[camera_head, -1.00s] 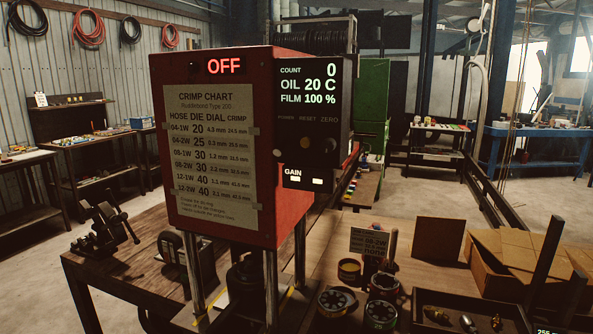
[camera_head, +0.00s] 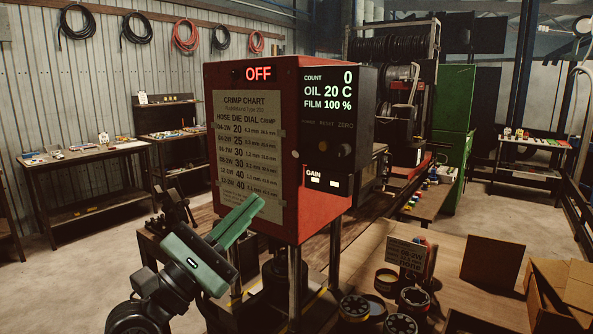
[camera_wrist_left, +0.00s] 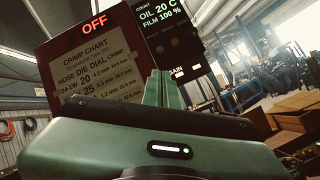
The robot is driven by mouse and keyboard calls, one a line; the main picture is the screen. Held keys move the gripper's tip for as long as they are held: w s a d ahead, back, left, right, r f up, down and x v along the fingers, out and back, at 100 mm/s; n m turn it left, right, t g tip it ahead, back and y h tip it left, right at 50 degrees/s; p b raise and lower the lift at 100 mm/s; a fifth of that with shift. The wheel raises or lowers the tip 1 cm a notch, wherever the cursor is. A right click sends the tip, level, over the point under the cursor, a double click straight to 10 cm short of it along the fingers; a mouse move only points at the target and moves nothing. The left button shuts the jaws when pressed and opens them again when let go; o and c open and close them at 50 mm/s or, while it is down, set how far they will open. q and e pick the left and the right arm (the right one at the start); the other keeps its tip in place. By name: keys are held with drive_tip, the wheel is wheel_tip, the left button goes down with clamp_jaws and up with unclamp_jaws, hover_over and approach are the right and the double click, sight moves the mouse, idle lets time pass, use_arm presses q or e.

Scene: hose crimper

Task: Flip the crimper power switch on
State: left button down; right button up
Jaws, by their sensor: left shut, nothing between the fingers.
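The hose crimper (camera_head: 307,215) is a red box on metal posts, with a crimp chart (camera_head: 248,150) on its front. Its red display (camera_head: 258,73) reads OFF, also in the left wrist view (camera_wrist_left: 95,25). A black control panel (camera_head: 338,160) on its right shows COUNT 0, OIL 20 C and FILM 100 %. The panel has small POWER, RESET and ZERO labels. The switch under POWER is too dark to make out. My green left gripper (camera_head: 258,204) is shut and empty, in front of the chart's lower part and left of the panel. My right gripper is out of view.
The wooden bench (camera_head: 385,240) carries round die sets (camera_head: 354,307), a small sign (camera_head: 406,255) and cardboard boxes (camera_head: 562,288) to the right of the crimper. A dark vise-like tool stands behind my left arm. Side tables stand farther back at left.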

sight(302, 149)
use_arm(q)
drive_tip(key=shift+w+a, duration=0.15)
drive_tip(key=shift+a, duration=0.05)
drive_tip(key=p+x, duration=0.3)
drive_tip(key=x, duration=0.7)
drive_tip(key=shift+d+p, duration=0.1)
drive_tip(key=shift+p, duration=0.25)
